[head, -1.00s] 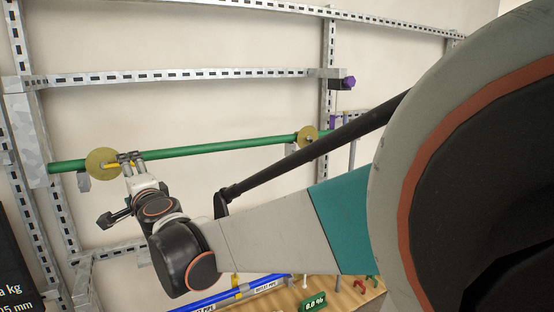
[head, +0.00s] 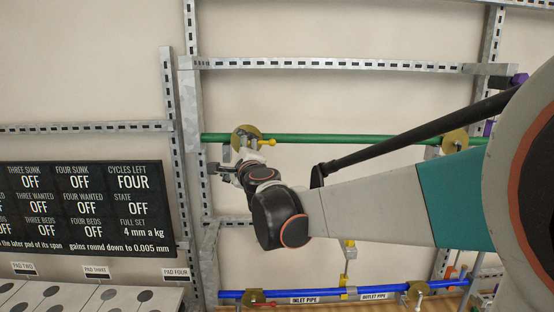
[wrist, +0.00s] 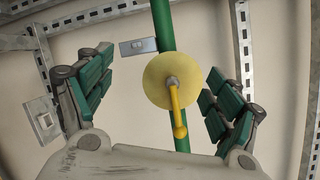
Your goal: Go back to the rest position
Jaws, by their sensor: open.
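My gripper (wrist: 166,98) is open in the wrist view, with its green-padded fingers apart on either side of a yellow disc (wrist: 158,72) with a yellow handle (wrist: 178,112). The disc sits on the green pipe (wrist: 162,22), and nothing is held between the pads. In the head view my arm reaches in from the right, and its wrist is in front of the left end of the green pipe (head: 340,138), close to the disc (head: 246,132). The fingertips are small and partly hidden there.
Slotted metal rails (head: 330,64) frame the wall around the pipe. A blue pipe (head: 340,293) with inlet and outlet labels runs below. A black status board (head: 85,207) and pads (head: 90,298) are at left. A second disc (head: 455,139) is further right on the green pipe.

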